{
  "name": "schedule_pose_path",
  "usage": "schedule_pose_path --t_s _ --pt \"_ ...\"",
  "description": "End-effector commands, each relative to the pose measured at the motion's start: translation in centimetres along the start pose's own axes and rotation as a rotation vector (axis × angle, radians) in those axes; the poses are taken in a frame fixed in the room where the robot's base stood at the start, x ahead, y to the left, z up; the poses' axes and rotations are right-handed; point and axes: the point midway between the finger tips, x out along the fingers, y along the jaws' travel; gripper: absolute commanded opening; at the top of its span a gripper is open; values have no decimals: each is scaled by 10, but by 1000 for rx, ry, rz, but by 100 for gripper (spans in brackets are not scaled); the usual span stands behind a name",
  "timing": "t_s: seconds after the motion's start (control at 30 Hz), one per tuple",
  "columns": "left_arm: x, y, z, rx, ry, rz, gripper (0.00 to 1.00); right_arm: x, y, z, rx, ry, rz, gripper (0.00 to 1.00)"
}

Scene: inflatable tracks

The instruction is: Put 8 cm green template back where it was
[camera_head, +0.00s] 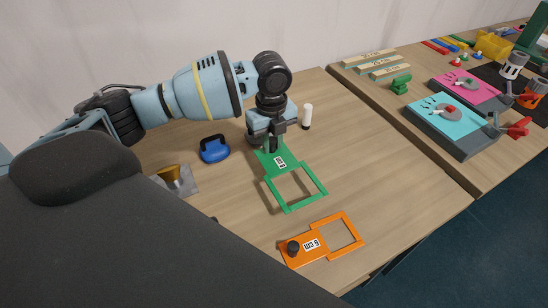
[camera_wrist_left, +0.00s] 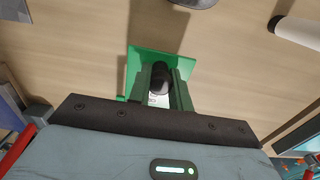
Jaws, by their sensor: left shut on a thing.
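The green template (camera_head: 294,190) is a flat plate with a square open frame and a white label. It lies on or just above the wooden table; I cannot tell which. My left gripper (camera_head: 272,146) is over its back end, shut on the template's dark knob. In the left wrist view the green plate (camera_wrist_left: 138,62) shows beneath the fingers (camera_wrist_left: 160,88), with the dark knob between them. The label's writing is too small to read. My right gripper is in neither view.
An orange template (camera_head: 305,249) marked 6 cm with a black knob lies in front. A blue handled block (camera_head: 214,149), a brass cup (camera_head: 172,176) and a white cylinder (camera_head: 307,116) stand nearby. Another table at right holds wooden bars (camera_head: 370,63) and a cyan-topped box (camera_head: 447,122).

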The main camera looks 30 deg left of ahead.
Motion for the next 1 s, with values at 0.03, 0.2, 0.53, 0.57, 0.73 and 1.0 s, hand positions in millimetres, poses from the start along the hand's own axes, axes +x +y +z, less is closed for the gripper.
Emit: schedule_pose_path --t_s 0.03,0.2,0.53,0.57,0.73,1.0 --pt "1 0 0 0 0 -1 0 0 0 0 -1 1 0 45" --pt "7 0 0 0 1 0 0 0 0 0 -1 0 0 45" --pt "49 0 0 -1 0 0 0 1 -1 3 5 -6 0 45" --pt "50 0 0 -1 0 -1 0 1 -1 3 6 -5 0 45" --pt "50 0 0 0 0 -2 0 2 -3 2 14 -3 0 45" --pt "54 0 0 0 0 -2 24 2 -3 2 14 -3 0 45"
